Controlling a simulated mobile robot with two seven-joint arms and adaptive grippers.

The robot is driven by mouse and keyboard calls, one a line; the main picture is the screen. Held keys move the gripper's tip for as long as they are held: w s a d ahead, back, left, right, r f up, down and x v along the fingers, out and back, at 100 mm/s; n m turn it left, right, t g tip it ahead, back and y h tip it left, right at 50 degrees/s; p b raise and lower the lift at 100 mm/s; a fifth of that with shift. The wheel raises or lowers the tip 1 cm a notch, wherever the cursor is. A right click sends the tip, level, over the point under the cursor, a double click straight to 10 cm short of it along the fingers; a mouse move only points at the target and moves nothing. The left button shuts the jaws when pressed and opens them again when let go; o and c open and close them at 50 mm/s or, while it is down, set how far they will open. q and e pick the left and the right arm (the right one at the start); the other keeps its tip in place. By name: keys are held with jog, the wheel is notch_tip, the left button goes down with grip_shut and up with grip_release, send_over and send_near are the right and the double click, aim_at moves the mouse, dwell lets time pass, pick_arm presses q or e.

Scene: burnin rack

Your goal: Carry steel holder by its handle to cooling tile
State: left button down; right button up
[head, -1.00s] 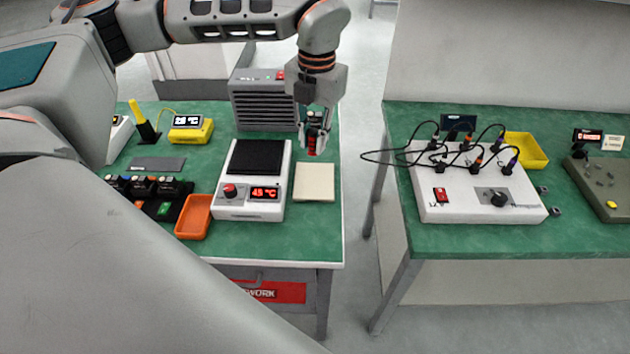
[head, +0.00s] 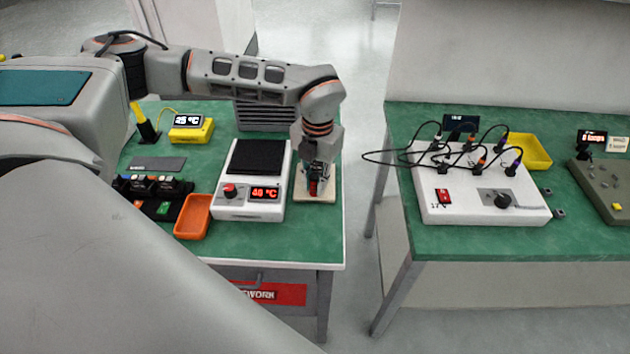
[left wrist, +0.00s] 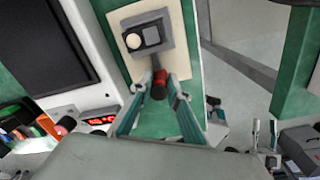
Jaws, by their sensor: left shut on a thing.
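The grey steel holder (left wrist: 166,29), with a round light piece and a dark square piece on it, is over the cream cooling tile (head: 300,192). The tile also shows in the left wrist view (left wrist: 186,32). The holder's dark and red handle (left wrist: 158,84) points towards my wrist. My left gripper (left wrist: 158,88) is shut on this handle, with a finger on each side. In the head view my left gripper (head: 319,184) is low over the tile and hides most of the holder. I cannot tell whether the holder touches the tile. My right gripper is not in view.
A white hot plate (head: 230,209) with a black top stands just left of the tile. An orange tray (head: 194,217) and a black rack (head: 165,207) are farther left. A grey vented box (head: 265,117) stands behind. A gap separates the second bench with its white wired box (head: 465,207).

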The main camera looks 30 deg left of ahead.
pick_arm(q)
jog(key=c, duration=1.9)
grip_release()
jog(key=r, duration=1.2)
jog(key=shift+d+r+p, duration=0.1)
jog(key=shift+d+p, duration=0.15)
jog(key=shift+p, duration=0.05)
jog(key=shift+s, duration=0.1)
